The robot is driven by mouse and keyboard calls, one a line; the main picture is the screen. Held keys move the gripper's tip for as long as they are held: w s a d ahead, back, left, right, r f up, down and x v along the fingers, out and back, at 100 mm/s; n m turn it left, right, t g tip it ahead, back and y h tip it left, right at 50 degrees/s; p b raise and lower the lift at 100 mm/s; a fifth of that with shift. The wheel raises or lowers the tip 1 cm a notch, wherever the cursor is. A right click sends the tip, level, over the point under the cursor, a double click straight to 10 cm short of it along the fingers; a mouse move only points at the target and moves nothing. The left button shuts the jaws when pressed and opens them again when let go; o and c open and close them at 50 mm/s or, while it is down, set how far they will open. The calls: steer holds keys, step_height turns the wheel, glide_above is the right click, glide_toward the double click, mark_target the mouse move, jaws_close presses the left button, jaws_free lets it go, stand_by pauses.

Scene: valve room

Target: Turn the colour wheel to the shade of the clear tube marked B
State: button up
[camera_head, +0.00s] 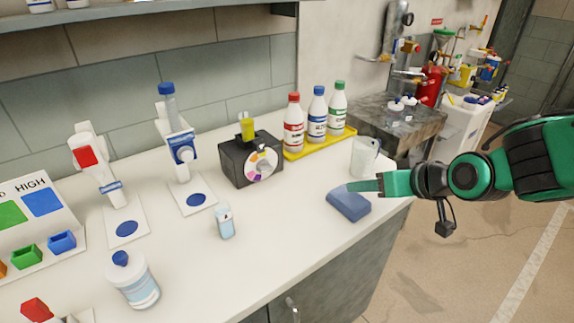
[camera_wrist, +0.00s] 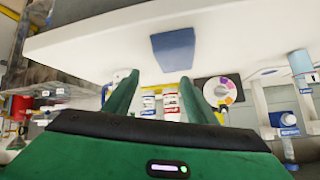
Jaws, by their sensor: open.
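The colour wheel (camera_head: 262,165) is a white disc with coloured segments on the front of a black box (camera_head: 236,165) at the back of the counter. It also shows in the wrist view (camera_wrist: 219,91), right of my fingers. A small clear tube with yellow-green contents (camera_head: 247,129) stands at the top of the box. I cannot read a letter B on it. My gripper (camera_head: 366,187) is open and empty over the counter's right part, near a blue block and well right of the wheel. Its two fingers stand apart in the wrist view (camera_wrist: 158,82).
The blue block (camera_head: 348,204) lies below my gripper, with a clear beaker (camera_head: 364,158) behind. Several capped bottles (camera_head: 317,115) stand in a yellow tray (camera_head: 320,145). A small bottle (camera_head: 225,222) stands in front of the wheel. Dispenser stands (camera_head: 181,150) are left of it.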

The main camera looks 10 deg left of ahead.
mark_target(268, 168)
steer(key=s+a+r+n+y, duration=0.1)
steer(key=s+a+y, duration=0.1)
steer(key=a, duration=0.6)
steer(key=s+a+r+n+y, duration=0.1)
steer(key=s+a+r+y, duration=0.15)
steer(key=a, duration=0.55)
steer(key=x, duration=1.1)
steer(key=shift+w+d, duration=0.1)
steer(key=shift+w, duration=0.35)
steer(key=c, duration=1.1)
